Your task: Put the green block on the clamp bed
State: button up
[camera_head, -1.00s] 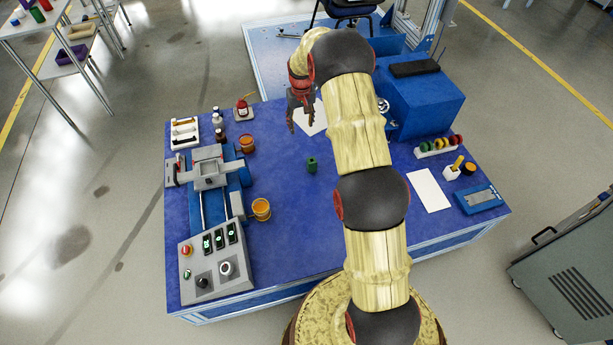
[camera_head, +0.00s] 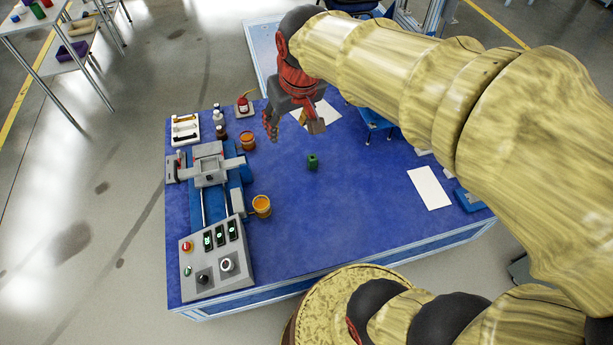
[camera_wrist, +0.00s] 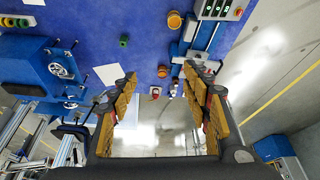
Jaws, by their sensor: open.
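The green block (camera_head: 313,161) stands on the blue table, right of the clamp machine. It also shows in the wrist view (camera_wrist: 124,41), at upper left and apart from my fingers. The clamp machine has a grey vise-like bed (camera_head: 209,172) on blue rails at the table's left side; part of it shows at the top of the wrist view (camera_wrist: 203,52). My gripper (camera_head: 294,128) is open and empty above the far part of the table, beyond the green block. Its two fingers are spread wide in the wrist view (camera_wrist: 162,95).
Two orange mugs (camera_head: 261,206) (camera_head: 247,141) stand between the block and the clamp machine. A control box (camera_head: 217,262) is at the front left. Bottles (camera_head: 219,123) and a red extinguisher-like item (camera_head: 243,104) stand behind. The table's middle and front are clear.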

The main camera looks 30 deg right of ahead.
jog(key=shift+o, duration=0.4)
jog(key=s+a+t, duration=0.1)
jog(key=s+a, duration=0.2)
jog(key=s, duration=1)
jog(key=shift+s+a+f+n, duration=0.2)
jog(key=shift+s+f+n, duration=0.15)
jog(key=shift+f, duration=0.1)
jog(key=shift+o, duration=0.2)
jog(key=shift+s+d+f, duration=0.15)
jog(key=shift+f, duration=0.15)
jog(key=m+g+b, duration=0.3)
jog(key=g+b, duration=0.1)
jog(key=g, duration=0.1)
send_over(312, 156)
jog(key=s, duration=0.1)
notch_tip(312, 156, down, 50)
jog(key=shift+w+f+b, duration=0.15)
jog(key=shift+f+b, duration=1.7)
jog(key=shift+f, duration=2.15)
